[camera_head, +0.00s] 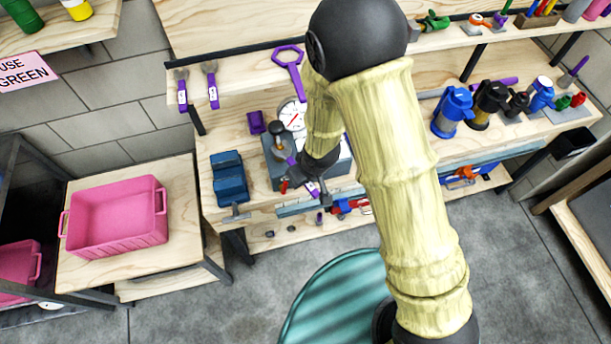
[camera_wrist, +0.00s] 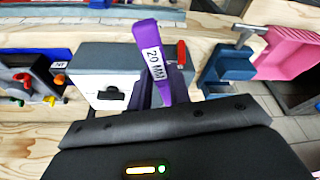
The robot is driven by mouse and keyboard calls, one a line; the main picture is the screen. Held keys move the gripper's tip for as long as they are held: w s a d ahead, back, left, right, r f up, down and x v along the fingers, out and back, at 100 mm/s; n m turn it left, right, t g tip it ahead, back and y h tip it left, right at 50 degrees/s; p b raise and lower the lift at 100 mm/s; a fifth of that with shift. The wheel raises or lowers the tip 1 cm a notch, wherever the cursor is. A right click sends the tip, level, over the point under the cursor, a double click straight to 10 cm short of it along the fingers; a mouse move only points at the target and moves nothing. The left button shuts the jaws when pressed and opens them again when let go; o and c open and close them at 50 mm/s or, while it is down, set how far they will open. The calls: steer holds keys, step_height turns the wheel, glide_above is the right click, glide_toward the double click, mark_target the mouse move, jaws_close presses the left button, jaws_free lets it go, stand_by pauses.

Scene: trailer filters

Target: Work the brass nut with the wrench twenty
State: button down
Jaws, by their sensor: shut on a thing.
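My gripper (camera_head: 308,180) is shut on a purple wrench (camera_wrist: 154,55) whose handle carries a white label reading "20 MM". In the wrist view the handle rises from between the fingers (camera_wrist: 165,100). In the head view the wrench (camera_head: 314,190) shows in part beside my wrist at the grey-blue test box on the bench. A round metal fitting with a black top (camera_head: 278,150) stands on this box. I cannot make out the brass nut or whether the wrench's jaw is around it; my arm hides part of the box.
A white dial gauge (camera_head: 293,114) stands behind the box. A blue vise (camera_head: 229,178) is to its left, and a pink bin (camera_head: 118,215) is farther left. Two wrenches (camera_head: 212,85) and a large purple ring wrench (camera_head: 289,62) hang above. Blue filter housings (camera_head: 452,110) stand at right.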

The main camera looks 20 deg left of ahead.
mark_target(318, 192)
steer(key=shift+w+a+r, duration=0.1)
steer(key=shift+w+r, duration=0.15)
steer(key=shift+w, duration=0.3)
steer(key=shift+s+d+f, duration=0.1)
steer(key=shift+s+d, duration=0.05)
steer(key=shift+d, duration=0.05)
steer(key=shift+s+d+f+b, duration=0.1)
steer(key=shift+s+d+b, duration=0.4)
steer(key=shift+d+b, duration=0.1)
steer(key=shift+s+d+b, duration=0.7)
steer(key=shift+s+d, duration=0.75)
steer(key=shift+w, duration=0.1)
